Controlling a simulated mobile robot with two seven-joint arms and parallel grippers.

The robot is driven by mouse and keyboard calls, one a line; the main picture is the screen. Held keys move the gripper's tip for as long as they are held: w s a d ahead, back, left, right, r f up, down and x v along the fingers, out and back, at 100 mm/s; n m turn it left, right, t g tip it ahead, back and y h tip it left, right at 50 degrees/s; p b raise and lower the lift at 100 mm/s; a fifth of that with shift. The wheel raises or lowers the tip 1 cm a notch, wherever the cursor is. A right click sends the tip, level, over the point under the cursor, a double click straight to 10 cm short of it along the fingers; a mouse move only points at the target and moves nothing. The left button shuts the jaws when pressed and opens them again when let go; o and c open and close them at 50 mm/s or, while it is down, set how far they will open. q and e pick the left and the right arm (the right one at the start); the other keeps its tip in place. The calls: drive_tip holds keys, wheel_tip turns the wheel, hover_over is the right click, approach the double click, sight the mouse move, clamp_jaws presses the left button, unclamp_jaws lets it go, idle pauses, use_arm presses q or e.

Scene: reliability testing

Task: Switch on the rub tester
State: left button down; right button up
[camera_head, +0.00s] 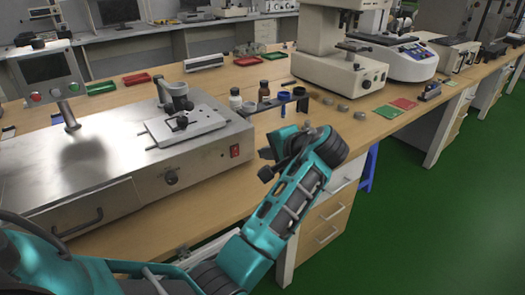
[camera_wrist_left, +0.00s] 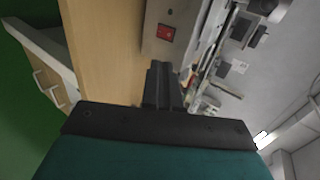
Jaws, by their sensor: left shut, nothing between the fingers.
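The rub tester (camera_head: 95,165) is a wide metal box on the wooden bench, at the left in the head view. A red rocker switch (camera_head: 235,151) is on its front panel near the right end. In the left wrist view the switch (camera_wrist_left: 166,33) shows near the top, beyond the fingertips. My left gripper (camera_head: 265,164) is shut and empty, just right of the switch in the head view. Its fingers (camera_wrist_left: 161,68) point toward the switch panel, with a gap visible between. Whether the switch is on or off is too small to tell. My right gripper is not in view.
Small bottles (camera_head: 235,99) and a low black rack (camera_head: 283,100) stand behind the tester's right end. A white microscope-like instrument (camera_head: 335,70) stands farther right. Drawers (camera_head: 325,228) are below the bench edge; green floor (camera_head: 440,220) is open at right.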

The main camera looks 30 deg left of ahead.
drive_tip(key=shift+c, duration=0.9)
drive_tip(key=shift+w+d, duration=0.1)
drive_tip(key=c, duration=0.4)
use_arm(q)
drive_tip(key=s+d+f+m+t+h, duration=0.1)
drive_tip(key=s+d+f+t+h, duration=0.15)
drive_tip(key=f, duration=0.55)
drive_tip(key=s+d+f+m+t+h, duration=0.1)
drive_tip(key=s+d+f+t+h, duration=0.2)
drive_tip(key=f, duration=0.6)
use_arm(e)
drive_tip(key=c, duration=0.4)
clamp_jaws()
use_arm(q)
drive_tip(key=s+d+f+n+h, duration=0.2)
drive_tip(key=s+d+h, duration=0.1)
drive_tip(key=s, duration=0.5)
drive_tip(key=s+d+f+n+h, duration=0.1)
drive_tip(key=s+d+h, duration=0.3)
drive_tip(key=s, duration=0.4)
drive_tip(key=shift+s+f+n+t+h, duration=0.15)
drive_tip(key=shift+f+n+t+h, duration=0.3)
drive_tip(key=shift+f+h, duration=0.1)
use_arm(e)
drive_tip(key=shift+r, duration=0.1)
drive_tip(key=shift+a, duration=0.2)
